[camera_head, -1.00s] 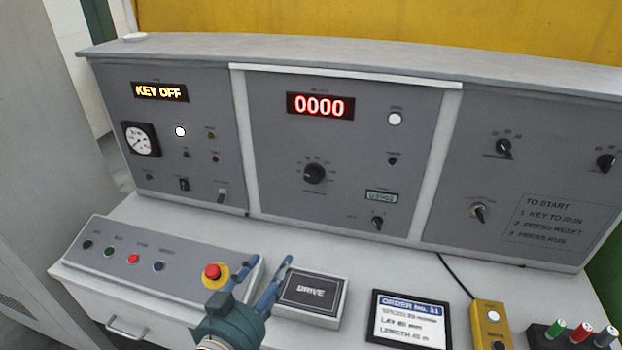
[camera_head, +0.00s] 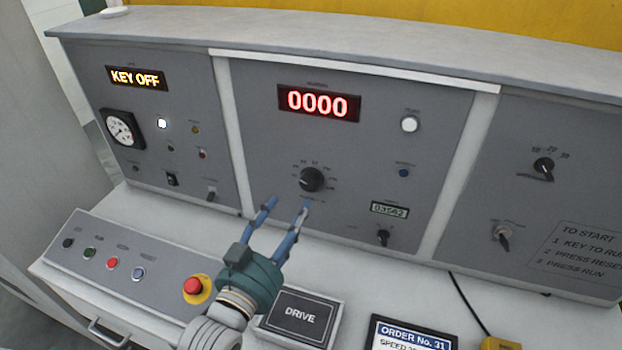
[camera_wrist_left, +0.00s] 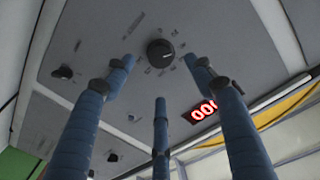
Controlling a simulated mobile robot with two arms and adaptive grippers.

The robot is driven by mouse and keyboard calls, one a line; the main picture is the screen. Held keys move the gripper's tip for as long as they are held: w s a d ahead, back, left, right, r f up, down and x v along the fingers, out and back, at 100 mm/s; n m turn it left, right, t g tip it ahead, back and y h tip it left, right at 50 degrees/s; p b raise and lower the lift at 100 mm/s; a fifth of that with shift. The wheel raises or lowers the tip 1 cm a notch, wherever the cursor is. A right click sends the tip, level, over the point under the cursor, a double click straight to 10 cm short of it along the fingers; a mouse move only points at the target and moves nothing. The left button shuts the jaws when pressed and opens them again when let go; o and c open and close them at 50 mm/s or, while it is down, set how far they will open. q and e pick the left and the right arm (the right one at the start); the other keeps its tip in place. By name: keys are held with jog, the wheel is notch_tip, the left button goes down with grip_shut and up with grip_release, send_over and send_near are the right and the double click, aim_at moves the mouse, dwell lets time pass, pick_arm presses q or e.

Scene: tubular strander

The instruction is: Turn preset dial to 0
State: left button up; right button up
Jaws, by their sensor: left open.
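The preset dial appears to be the large black knob (camera_head: 311,180) on the middle grey panel, below the red display (camera_head: 318,103) reading 0000. Small marks surround it, too small to read. My left gripper (camera_head: 288,204) is open and empty, with its blue fingers pointing up at the panel just below and left of the knob. In the left wrist view the knob (camera_wrist_left: 160,52) lies ahead, between the spread fingertips, and they do not touch it. My right gripper is not in view.
A red emergency button (camera_head: 194,287) on a yellow base and a DRIVE box (camera_head: 300,315) stand on the desk beside my left wrist. A button strip (camera_head: 120,262) lies at the left. A smaller knob (camera_head: 384,237) sits lower right of the dial.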

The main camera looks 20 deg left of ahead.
aim_at(308, 185)
pick_arm(q)
jog(key=w, duration=0.2)
jog(key=w+p, duration=0.1)
jog(key=w, duration=0.1)
jog(key=shift+d+r, duration=0.2)
jog(key=shift+r, duration=0.2)
jog(key=w, duration=0.1)
jog(key=w+p, duration=0.1)
jog(key=w, duration=0.1)
jog(key=shift+w+d+f, duration=0.15)
jog(key=shift+f, duration=0.05)
jog(key=shift+w, duration=0.9)
jog(key=shift+f, duration=0.1)
jog(key=c, duration=1.1)
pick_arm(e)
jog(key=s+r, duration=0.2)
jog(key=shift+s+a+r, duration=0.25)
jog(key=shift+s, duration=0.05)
